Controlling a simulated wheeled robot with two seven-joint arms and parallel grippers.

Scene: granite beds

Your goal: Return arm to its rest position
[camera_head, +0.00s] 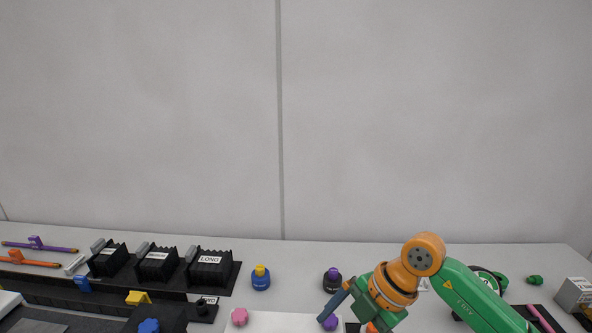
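My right arm, green with orange joints, comes in from the lower right in the head view. Its gripper (345,312) hangs low over the table at bottom centre, pointing down and left. A dark blue finger-like part shows on its left side. The lower end is partly cut off by the frame edge, so I cannot tell whether it is open, shut or holding anything. A purple knob (330,322) shows just below the blue part; I cannot tell whether they touch. My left gripper is not in view.
Black ribbed holders, one labelled LONG (209,268), stand at left. A blue bottle with a yellow cap (260,277) and a dark bottle with a purple cap (332,280) stand near centre. A pink knob (239,316) is in front. A grey box (574,293) stands far right.

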